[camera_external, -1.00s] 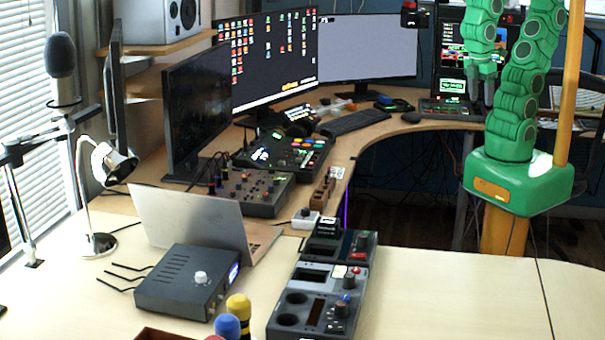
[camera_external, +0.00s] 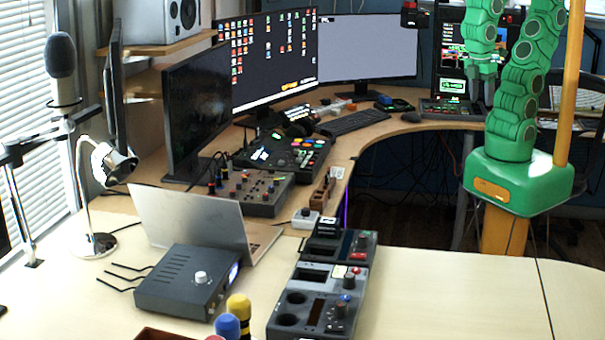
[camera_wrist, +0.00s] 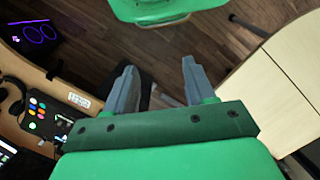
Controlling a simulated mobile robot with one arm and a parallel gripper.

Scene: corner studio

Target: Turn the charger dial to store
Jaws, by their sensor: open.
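No label reading "store" or "charger" is legible. Which one is the charger I cannot tell.
An open laptop (camera_external: 192,222) stands behind the dark box. Blue and yellow-capped items (camera_external: 238,308) stand at the near edge. A desk lamp (camera_external: 112,162) and a microphone (camera_external: 61,70) are at left. The near desk's right side (camera_external: 450,290) is clear.

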